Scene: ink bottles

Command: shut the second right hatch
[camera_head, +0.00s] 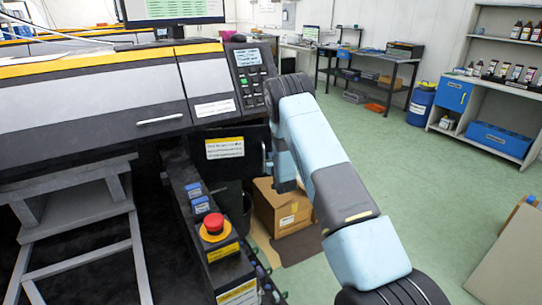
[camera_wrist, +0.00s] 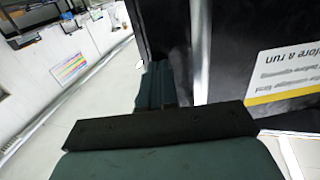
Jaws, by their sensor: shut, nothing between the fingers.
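A black hatch panel (camera_head: 250,165) with a white-and-yellow label (camera_head: 224,148) hangs below the keypad end of the printer (camera_head: 130,90). I cannot tell for certain how far it stands open. In the wrist view a dark panel (camera_wrist: 235,50) with an upside-down label (camera_wrist: 285,75) fills the right side. My gripper (camera_wrist: 155,82) shows there with its fingers together and empty, beside the panel's pale edge; contact is unclear. In the head view my arm reaches down to the panel's right edge, and the fingertips are hidden or too small to make out.
A black rail with a red stop button (camera_head: 213,224) runs forward, left of my arm. A cardboard box (camera_head: 283,208) stands on the floor behind my arm. Shelves with bottles (camera_head: 500,75) and a blue barrel (camera_head: 420,105) are at right. Green floor between is clear.

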